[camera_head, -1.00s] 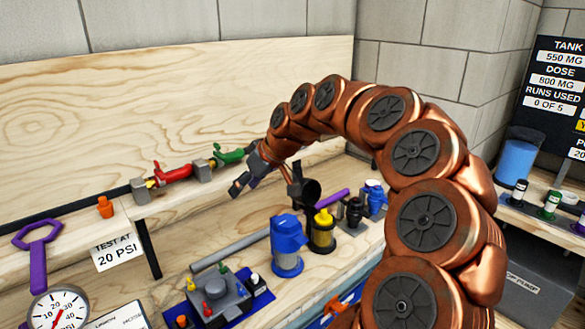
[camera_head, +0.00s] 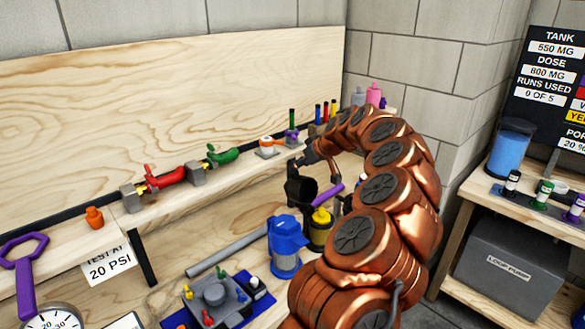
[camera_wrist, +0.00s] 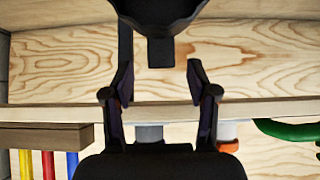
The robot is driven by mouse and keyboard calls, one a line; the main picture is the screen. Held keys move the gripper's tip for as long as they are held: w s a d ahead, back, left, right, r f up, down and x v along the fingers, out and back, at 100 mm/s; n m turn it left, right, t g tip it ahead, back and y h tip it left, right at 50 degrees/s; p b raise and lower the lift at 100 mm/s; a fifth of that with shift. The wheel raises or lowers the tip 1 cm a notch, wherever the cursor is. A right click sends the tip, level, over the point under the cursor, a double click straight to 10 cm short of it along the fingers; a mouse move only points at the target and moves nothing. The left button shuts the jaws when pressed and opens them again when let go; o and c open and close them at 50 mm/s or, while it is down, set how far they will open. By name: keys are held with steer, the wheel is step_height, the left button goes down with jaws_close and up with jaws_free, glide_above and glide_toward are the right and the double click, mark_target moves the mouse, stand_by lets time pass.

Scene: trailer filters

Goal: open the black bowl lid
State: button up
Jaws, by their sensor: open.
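My gripper (camera_head: 300,165) is in front of the back shelf, above the row of filter housings. In the wrist view its two fingers (camera_wrist: 159,78) are wide apart with nothing between them. A dark cup-like shape (camera_head: 301,190) hangs just under the gripper in the head view; I cannot tell whether it is part of my gripper. A black rounded shape (camera_wrist: 160,18) fills the top of the wrist view. The black-topped filter bowl beside the yellow-topped housing (camera_head: 319,228) is mostly or wholly hidden behind my arm, so its lid's state cannot be seen.
A blue-topped housing (camera_head: 286,245) stands left of the yellow one. A purple bar (camera_head: 327,195) lies behind them. The shelf holds a red valve (camera_head: 165,178), a green valve (camera_head: 223,155) and several upright coloured items. A grey block (camera_head: 217,297) sits in front.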

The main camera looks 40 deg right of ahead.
mark_target(300, 184)
steer(key=shift+p+x, duration=0.55)
steer(key=shift+x, duration=1.6)
steer(key=shift+a, duration=0.1)
jaws_close()
